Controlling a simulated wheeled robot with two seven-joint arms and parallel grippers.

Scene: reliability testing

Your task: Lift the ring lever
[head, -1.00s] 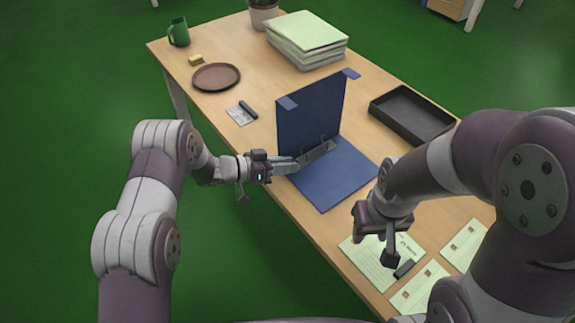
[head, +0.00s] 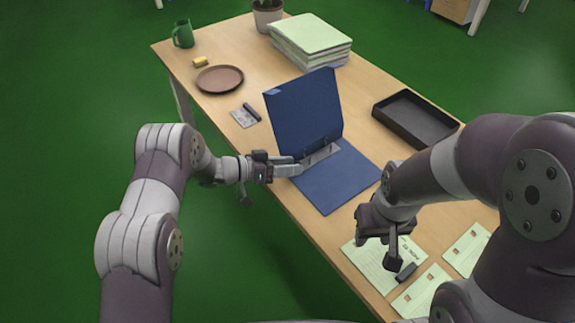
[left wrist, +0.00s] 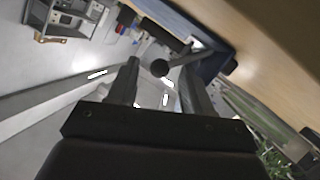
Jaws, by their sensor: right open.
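A blue ring binder stands open on the table, with one cover (head: 305,112) raised and the other (head: 338,183) flat. Its metal ring plate (head: 322,154) lies along the fold. My left gripper (head: 299,167) is at the near left end of this plate. In the left wrist view its fingers (left wrist: 159,72) are apart, and the ring lever's dark round knob (left wrist: 160,68) shows between them near the tips. I cannot tell whether a finger touches it. My right gripper (head: 392,245) is open and empty above papers at the front right.
A black tray (head: 446,137) lies right of the binder. A stack of green folders (head: 311,52), a brown plate (head: 219,88), a yellow sponge (head: 200,62), a green mug (head: 183,40) and a potted plant (head: 267,18) stand farther back. Papers (head: 420,290) lie at the front right.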

